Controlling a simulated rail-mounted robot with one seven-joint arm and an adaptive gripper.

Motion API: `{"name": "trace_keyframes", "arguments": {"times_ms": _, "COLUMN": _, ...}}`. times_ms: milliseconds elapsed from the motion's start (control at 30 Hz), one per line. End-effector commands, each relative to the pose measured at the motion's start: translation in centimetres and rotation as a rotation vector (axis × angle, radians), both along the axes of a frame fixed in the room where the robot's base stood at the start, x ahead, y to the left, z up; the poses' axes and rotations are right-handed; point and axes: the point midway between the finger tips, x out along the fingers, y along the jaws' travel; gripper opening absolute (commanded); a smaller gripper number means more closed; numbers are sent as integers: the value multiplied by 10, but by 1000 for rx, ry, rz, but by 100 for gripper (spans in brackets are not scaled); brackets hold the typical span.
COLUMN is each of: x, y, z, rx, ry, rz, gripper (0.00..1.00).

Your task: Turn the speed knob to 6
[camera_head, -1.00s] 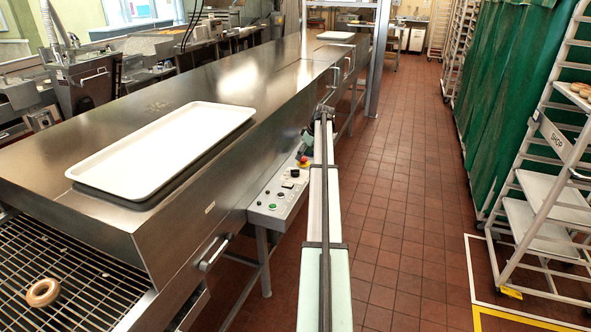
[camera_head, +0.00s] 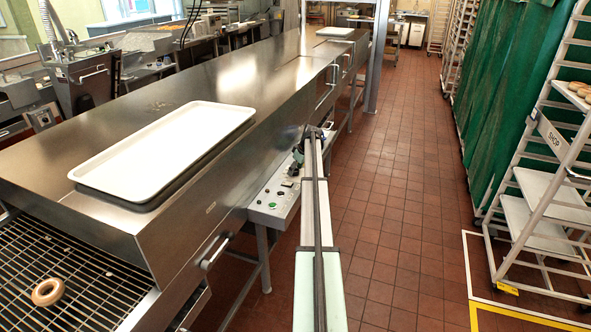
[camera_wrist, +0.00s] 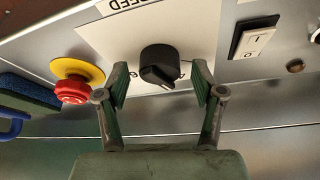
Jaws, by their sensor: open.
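The black speed knob (camera_wrist: 160,66) sits on a pale plate under the label "SPEED" (camera_wrist: 128,3) in the wrist view. Some scale marks show beside and below it; most are hidden or hard to read. My gripper (camera_wrist: 160,82) is open, with one green-padded finger on each side of the knob and visible gaps between. The knob is not held. In the head view the control panel (camera_head: 272,206) is on the side of the steel machine, and my arm covers part of it. The knob cannot be made out there.
A red emergency button (camera_wrist: 73,90) on a yellow disc is left of the knob, and a rocker switch (camera_wrist: 252,38) is right of it. A white tray (camera_head: 165,148) lies on the machine. A ring doughnut (camera_head: 48,292) is on the wire grid. The tiled aisle (camera_head: 400,200) is clear.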

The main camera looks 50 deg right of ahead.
Motion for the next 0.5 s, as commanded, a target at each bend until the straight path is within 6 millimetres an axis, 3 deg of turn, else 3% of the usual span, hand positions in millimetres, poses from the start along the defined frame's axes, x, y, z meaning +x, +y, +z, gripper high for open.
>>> {"name": "trace_keyframes", "arguments": {"times_ms": 33, "x": 0, "y": 0, "z": 0, "rx": 0, "ry": 0, "rz": 0, "gripper": 68}}
{"name": "trace_keyframes", "arguments": {"times_ms": 200, "x": 0, "y": 0, "z": 0, "rx": 0, "ry": 0, "rz": 0, "gripper": 8}}
{"name": "trace_keyframes", "arguments": {"times_ms": 500, "x": 0, "y": 0, "z": -1, "rx": 1, "ry": 0, "rz": -11, "gripper": 8}}
